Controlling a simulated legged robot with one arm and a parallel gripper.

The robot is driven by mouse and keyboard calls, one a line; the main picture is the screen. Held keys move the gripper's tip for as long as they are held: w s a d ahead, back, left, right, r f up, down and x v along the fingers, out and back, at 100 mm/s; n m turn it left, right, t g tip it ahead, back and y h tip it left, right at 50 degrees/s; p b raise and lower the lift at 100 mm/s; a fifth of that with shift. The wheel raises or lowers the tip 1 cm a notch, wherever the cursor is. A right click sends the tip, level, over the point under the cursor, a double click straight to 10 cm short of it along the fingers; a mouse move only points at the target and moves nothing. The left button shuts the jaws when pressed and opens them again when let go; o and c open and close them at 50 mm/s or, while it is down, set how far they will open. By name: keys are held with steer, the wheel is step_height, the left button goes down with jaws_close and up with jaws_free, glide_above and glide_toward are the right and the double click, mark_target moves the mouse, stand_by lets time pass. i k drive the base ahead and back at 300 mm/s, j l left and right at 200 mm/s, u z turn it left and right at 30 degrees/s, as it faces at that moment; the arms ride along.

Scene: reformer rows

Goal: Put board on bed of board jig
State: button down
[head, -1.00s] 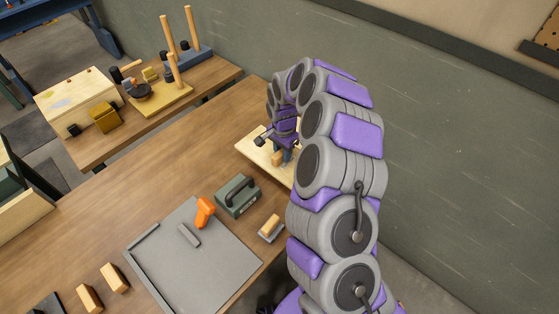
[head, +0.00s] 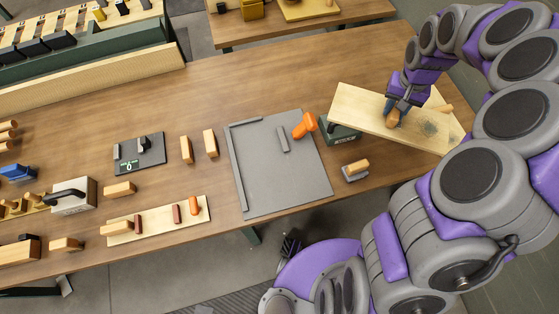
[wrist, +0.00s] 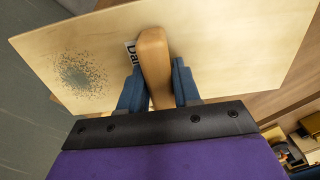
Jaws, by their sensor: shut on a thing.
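The board (head: 365,108) is a pale wooden panel with a dark speckled patch and a raised wooden handle. My gripper (head: 396,112) is shut on that handle and holds the board over the right side of the table, tilted in the picture. In the wrist view the fingers (wrist: 157,92) stand on both sides of the handle, and the board (wrist: 220,50) spreads beyond them; a label is partly hidden behind the handle.
A green box (head: 340,133) is partly covered by the board in view. A wood-topped block (head: 355,170) stands right of the plate. Two wooden blocks (head: 187,150) stand to its left.

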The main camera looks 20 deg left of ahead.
mark_target(262, 165)
steer(key=k+j, duration=0.2)
steer(key=j, duration=0.2)
steer(key=k+j, duration=0.2)
steer(key=j, duration=0.2)
steer(key=k+j, duration=0.2)
steer(key=j, duration=0.2)
steer(key=k+j, duration=0.25)
steer(key=j, duration=0.2)
